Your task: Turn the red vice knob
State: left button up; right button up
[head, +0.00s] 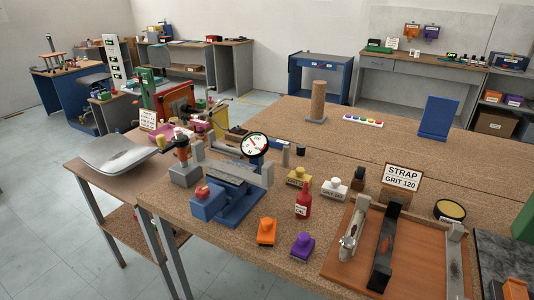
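A small blue vice (240,208) with grey metal jaws sits near the front left edge of the cork-topped bench. Its red knob (202,191) is on top of the blue block at the vice's near left end. The knob's exact turn angle is too small to tell. A round white dial (254,146) with a red and green face stands just behind the vice. Neither my left nor my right gripper is in view, and nothing touches the knob.
A red bottle (303,203), an orange block (266,232) and a purple block (302,246) stand right of the vice. A grey block with an orange-brown post (184,173) stands close to its left. A wooden strap board (408,262) lies at the right.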

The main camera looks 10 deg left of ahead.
aim_at(202, 192)
jog(key=i+j+z, duration=0.2)
jog(key=j, duration=0.75)
jog(key=j+z, duration=0.25)
jog(key=j, duration=0.7)
